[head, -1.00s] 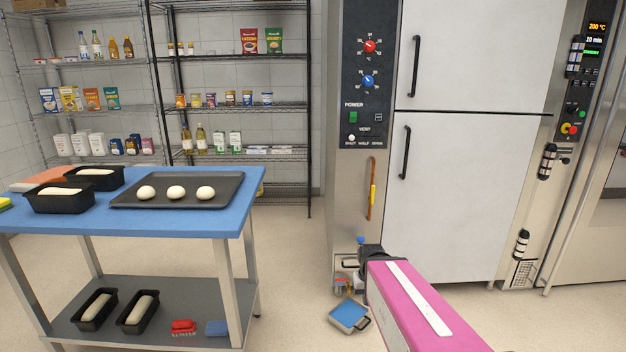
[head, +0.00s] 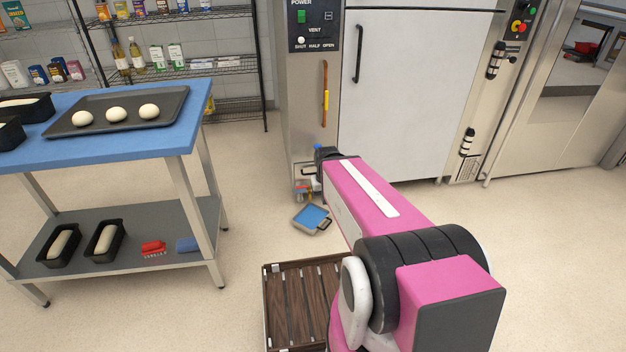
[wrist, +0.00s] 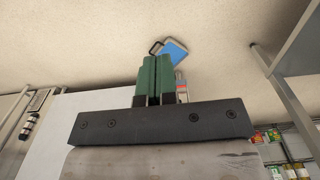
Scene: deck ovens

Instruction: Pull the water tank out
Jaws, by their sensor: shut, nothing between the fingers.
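A shallow blue-topped box with a dark handle (head: 311,217) sits on the floor just in front of the oven's lower left corner. It looks like the water tank, but I cannot tell for certain. It also shows in the wrist view (wrist: 174,51), beyond my fingertips. A small compartment with a handle (head: 308,169) is low on the oven's left panel, partly hidden by my arm. My gripper (wrist: 155,60) has two green fingers, closed together and empty. In the head view my wrist hides the fingers. Contact with the box cannot be seen.
The oven (head: 405,90) stands behind my arm, with an orange and yellow vertical handle (head: 325,95) on its left panel. A blue-topped table (head: 165,130) with dough and tins is at left. Shelving (head: 180,70) stands behind it.

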